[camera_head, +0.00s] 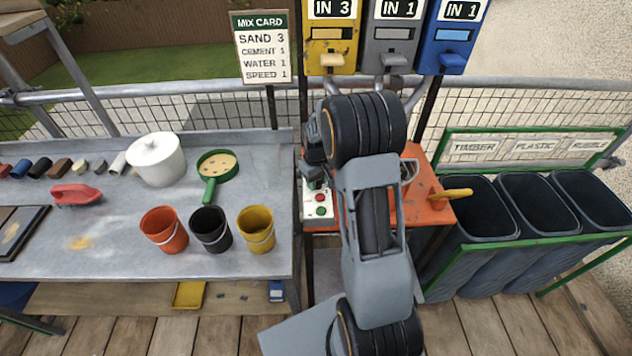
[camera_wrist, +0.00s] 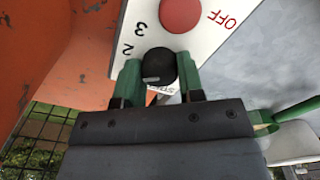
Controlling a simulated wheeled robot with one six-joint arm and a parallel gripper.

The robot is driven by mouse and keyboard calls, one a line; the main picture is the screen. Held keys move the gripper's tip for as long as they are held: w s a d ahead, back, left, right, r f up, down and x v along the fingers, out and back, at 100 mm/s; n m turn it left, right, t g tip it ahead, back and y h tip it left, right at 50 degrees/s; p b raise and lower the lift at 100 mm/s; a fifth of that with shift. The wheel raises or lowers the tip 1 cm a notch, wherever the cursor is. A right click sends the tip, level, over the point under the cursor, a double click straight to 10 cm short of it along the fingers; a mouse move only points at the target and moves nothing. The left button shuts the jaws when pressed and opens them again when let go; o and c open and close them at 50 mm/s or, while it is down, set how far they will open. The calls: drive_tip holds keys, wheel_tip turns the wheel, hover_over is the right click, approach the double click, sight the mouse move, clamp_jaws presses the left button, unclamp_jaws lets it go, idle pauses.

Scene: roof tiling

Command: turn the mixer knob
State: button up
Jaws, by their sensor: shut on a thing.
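The mixer knob (camera_wrist: 161,64) is black and round with a short pale mark, on a white control panel (camera_wrist: 134,45). The digits 2 and 3 show beside it; other lettering is partly hidden. My gripper (camera_wrist: 159,78) has its two green fingers on either side of the knob, shut on it. A red button (camera_wrist: 181,14) marked OFF sits beyond the knob. In the head view the panel (camera_head: 309,209) is on the orange mixer's left side, with red and green buttons; my gripper (camera_head: 315,178) hides the knob there. The mix card (camera_head: 262,49) reads speed 1.
A grey bench (camera_head: 120,245) at left holds orange, black and yellow buckets, a white pot (camera_head: 156,159) and a green sieve (camera_head: 217,165). Three dispensers stand behind my arm. Dark bins (camera_head: 535,205) and the mixer's yellow handle (camera_head: 452,195) are at right.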

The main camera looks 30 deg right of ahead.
drive_tip(key=shift+n, duration=1)
drive_tip(key=o, duration=0.9)
drive_tip(key=shift+r, duration=0.1)
wheel_tip(320, 180, up, 14)
drive_tip(key=shift+f+b, duration=0.15)
drive_tip(key=shift+b, duration=0.15)
